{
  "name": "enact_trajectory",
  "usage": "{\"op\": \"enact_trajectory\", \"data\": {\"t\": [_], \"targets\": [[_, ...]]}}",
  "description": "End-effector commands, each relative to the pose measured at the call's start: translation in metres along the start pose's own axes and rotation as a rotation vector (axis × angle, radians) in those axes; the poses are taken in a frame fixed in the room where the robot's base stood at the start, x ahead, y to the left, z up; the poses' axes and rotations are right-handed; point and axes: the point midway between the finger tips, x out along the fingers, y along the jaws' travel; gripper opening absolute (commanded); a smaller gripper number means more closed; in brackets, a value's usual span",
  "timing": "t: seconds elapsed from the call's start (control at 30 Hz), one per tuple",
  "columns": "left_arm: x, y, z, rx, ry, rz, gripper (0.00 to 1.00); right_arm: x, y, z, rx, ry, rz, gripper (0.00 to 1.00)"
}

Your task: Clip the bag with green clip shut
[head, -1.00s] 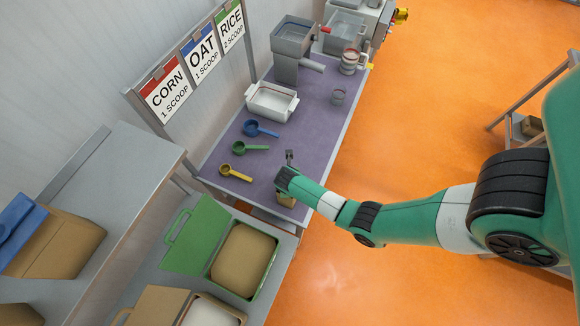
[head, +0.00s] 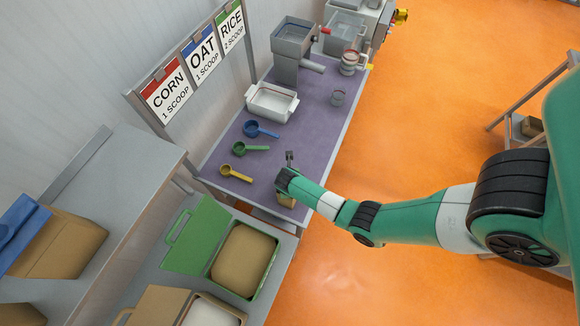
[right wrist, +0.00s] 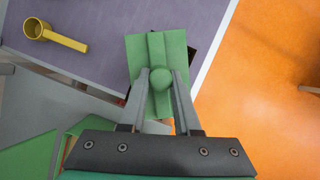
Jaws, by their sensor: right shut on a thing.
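My right gripper (right wrist: 152,82) is shut on a green clip-like piece (right wrist: 144,52), a flat ribbed plate with a round knob between the fingers. A tan object (head: 287,201) shows partly under my right wrist. I cannot tell which object is the bag. My left gripper is not in view.
The purple table (head: 305,123) holds a yellow scoop (head: 235,173), a green scoop (head: 250,146), a blue scoop (head: 260,129), a white tray (head: 271,102) and a grey machine (head: 293,48).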

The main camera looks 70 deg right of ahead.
Motion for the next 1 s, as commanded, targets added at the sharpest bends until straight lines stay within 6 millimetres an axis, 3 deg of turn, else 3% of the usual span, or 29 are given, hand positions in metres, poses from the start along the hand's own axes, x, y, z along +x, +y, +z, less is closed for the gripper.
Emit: {"op": "enact_trajectory", "data": {"t": [0.97,1.0], "targets": [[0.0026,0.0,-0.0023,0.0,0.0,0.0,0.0,0.0009,0.0002,-0.0002,0.0,-0.001,0.001,0.0],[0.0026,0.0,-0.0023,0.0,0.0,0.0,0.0,0.0009,0.0002,-0.0002,0.0,-0.001,0.001,0.33]]}}
